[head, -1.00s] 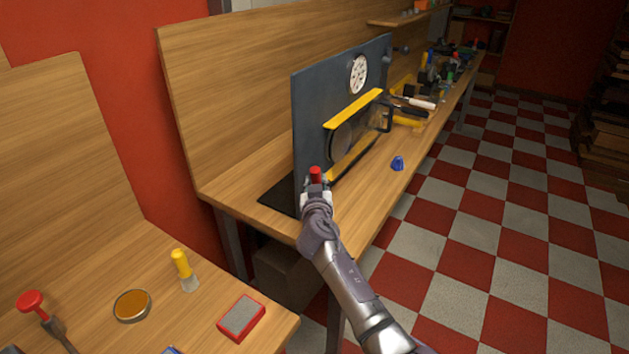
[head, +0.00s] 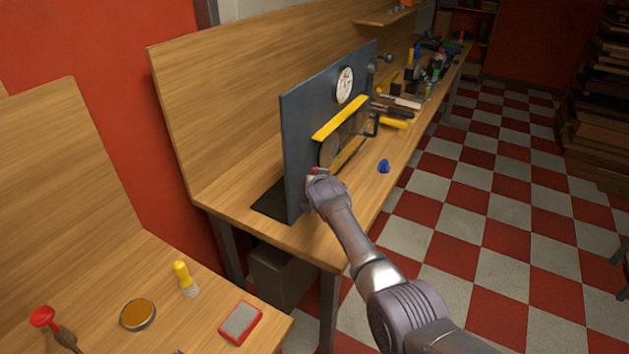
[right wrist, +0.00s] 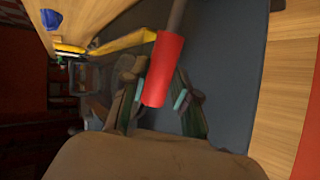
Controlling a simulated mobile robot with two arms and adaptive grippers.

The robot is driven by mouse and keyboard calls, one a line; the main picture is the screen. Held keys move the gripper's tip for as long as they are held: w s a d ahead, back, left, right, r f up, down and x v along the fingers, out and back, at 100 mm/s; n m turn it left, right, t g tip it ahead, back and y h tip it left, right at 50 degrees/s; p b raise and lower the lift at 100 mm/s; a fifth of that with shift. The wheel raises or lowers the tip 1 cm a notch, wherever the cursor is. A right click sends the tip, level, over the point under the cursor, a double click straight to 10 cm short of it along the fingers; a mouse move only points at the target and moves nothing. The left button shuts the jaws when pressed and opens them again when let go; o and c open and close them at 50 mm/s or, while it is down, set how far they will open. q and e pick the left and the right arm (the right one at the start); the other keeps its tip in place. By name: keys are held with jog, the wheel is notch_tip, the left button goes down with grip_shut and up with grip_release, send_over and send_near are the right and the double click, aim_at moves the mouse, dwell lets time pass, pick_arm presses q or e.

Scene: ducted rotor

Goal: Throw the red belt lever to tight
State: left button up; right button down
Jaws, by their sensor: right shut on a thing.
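The red lever handle (right wrist: 163,70) is a red cylinder on a grey rod, large in the right wrist view. In the head view only a bit of red (head: 316,171) shows at the hand. My right gripper (right wrist: 155,100) is shut on the red handle, its fingers on either side of the lower part. In the head view my right gripper (head: 318,180) is at the lower near part of the upright blue-grey panel (head: 300,135). The lever's base and any tight mark are not readable. My left gripper is not in view.
A yellow-edged guard (head: 340,121) and a white dial (head: 344,85) are on the panel. A blue knob-like piece (head: 384,166) lies on the wooden bench (head: 240,185), with several tools farther back.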

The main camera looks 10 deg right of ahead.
jog(key=c, duration=1.2)
grip_release()
jog(key=v, duration=1.2)
